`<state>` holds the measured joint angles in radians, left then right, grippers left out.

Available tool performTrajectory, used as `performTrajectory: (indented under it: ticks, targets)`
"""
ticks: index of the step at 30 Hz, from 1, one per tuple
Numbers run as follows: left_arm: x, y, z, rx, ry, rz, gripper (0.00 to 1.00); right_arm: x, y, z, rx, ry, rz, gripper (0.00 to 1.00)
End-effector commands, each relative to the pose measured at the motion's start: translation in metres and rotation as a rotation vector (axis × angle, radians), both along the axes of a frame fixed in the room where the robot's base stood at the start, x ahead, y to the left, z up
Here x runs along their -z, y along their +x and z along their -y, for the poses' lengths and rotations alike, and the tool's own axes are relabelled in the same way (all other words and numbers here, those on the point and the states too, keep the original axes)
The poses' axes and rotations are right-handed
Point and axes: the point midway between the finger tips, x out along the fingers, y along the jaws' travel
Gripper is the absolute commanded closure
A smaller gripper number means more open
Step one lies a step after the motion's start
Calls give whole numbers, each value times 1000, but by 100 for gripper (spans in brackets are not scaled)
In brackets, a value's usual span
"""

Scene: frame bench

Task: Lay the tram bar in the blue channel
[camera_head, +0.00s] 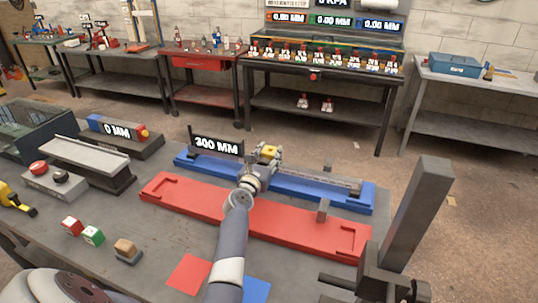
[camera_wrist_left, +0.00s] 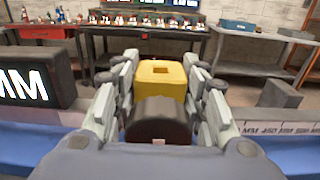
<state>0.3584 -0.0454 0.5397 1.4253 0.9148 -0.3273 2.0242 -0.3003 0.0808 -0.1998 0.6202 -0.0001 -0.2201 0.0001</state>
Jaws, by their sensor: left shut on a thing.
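The blue channel (camera_head: 302,195) is a long low strip across the middle of the bench. A grey bar with a printed scale (camera_head: 335,182), seemingly the tram bar, runs along it; its scale also shows in the left wrist view (camera_wrist_left: 285,128). I cannot tell whether it rests fully in the channel. My left gripper (camera_head: 262,168) is over the channel, its fingers around a yellow block (camera_head: 269,151). In the left wrist view the yellow block (camera_wrist_left: 160,72) sits between the fingers, behind a dark rounded part (camera_wrist_left: 158,118).
A red board (camera_head: 285,222) lies in front of the channel. A black 300 MM sign (camera_head: 216,145) stands at the channel's left. A tall dark post (camera_head: 418,205) rises at the right. Red and green cubes (camera_head: 92,235) and a 0 MM block (camera_head: 122,140) are on the left.

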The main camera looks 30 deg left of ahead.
Motion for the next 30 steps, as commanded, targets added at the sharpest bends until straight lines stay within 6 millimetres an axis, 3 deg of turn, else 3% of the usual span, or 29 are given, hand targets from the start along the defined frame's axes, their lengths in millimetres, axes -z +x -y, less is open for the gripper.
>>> performTrajectory:
  ticks: [5,6,8,20,30]
  targets:
    - [0,0,-1,-2,6,7,100,4,0,0,0,0,0,100]
    - [-1,1,-1,-2,6,7,52,3,0,0,0,0,0,100]
    - [-1,0,-1,-2,5,6,38,3,0,0,0,0,0,100]
    - [6,-2,1,1,-4,-3,37,3,0,1,-1,-1,0,100]
    - [4,-41,10,-1,-1,0,37,3,0,0,0,0,0,100]
